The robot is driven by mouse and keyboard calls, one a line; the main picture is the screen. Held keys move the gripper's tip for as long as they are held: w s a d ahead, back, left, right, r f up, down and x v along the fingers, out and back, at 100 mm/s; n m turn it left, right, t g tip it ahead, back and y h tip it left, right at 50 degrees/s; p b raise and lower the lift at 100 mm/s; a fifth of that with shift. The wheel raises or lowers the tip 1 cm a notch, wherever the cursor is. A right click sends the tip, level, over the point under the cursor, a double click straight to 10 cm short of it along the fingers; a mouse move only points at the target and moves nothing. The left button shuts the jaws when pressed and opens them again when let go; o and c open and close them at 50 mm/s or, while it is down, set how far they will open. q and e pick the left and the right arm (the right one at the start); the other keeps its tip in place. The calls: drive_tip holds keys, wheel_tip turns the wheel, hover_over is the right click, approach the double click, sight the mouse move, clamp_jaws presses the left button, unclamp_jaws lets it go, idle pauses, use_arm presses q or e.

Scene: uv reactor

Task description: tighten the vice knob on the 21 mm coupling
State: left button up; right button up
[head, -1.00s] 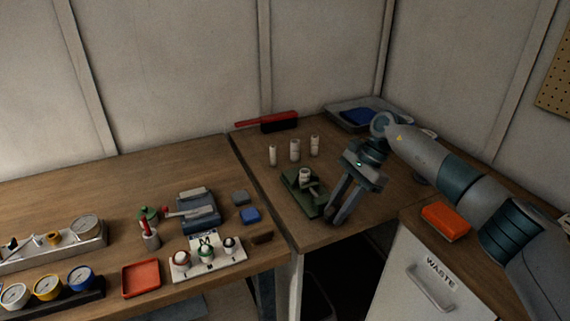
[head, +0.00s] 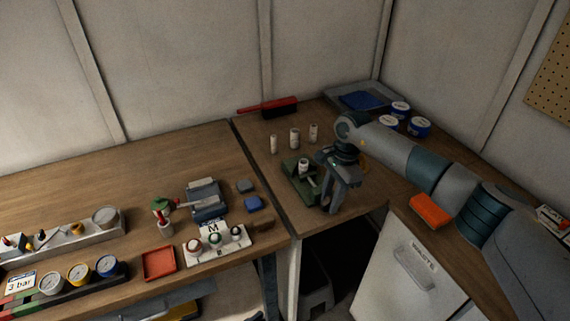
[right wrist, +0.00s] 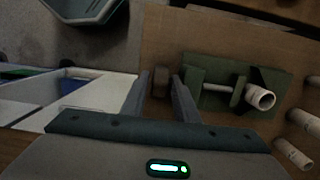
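The green vice (head: 301,188) stands on the right bench with a white coupling (head: 303,166) upright in its jaws. In the right wrist view the vice (right wrist: 240,112) shows its screw rod and the coupling (right wrist: 261,97) at the jaw. A dark brown round knob (right wrist: 160,84) lies at the screw's near end. My right gripper (head: 333,197) points down beside the vice's front end. In the right wrist view its fingers (right wrist: 161,88) are apart, one on each side of the knob, with no clear contact visible. My left gripper is out of view.
Several white couplings (head: 294,138) stand behind the vice. An orange block (head: 431,210) sits on the waste cabinet. The bench's front edge is close to my right gripper.

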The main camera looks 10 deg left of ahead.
sight(330, 197)
drive_tip(key=shift+s+a+r+t+h+p, duration=0.2)
drive_tip(key=shift+t+h+p, duration=0.35)
drive_tip(key=shift+p, duration=1.3)
wheel_tip(330, 197, up, 17)
drive_tip(key=b, duration=0.8)
drive_tip(key=s+a+f+g+y, duration=0.1)
drive_tip(key=s+a+f+y, duration=0.1)
drive_tip(key=a, duration=0.3)
drive_tip(key=s+a+f+g+y, duration=0.1)
drive_tip(key=s+a+f+y, duration=0.1)
drive_tip(key=a, duration=0.4)
drive_tip(key=shift+s+a+y+p, duration=0.15)
drive_tip(key=shift+s+y+p, duration=0.15)
drive_tip(key=shift+s+y, duration=0.6)
drive_tip(key=shift+s+f+h, duration=0.1)
drive_tip(key=shift+s+h, duration=0.1)
drive_tip(key=shift+h, duration=0.05)
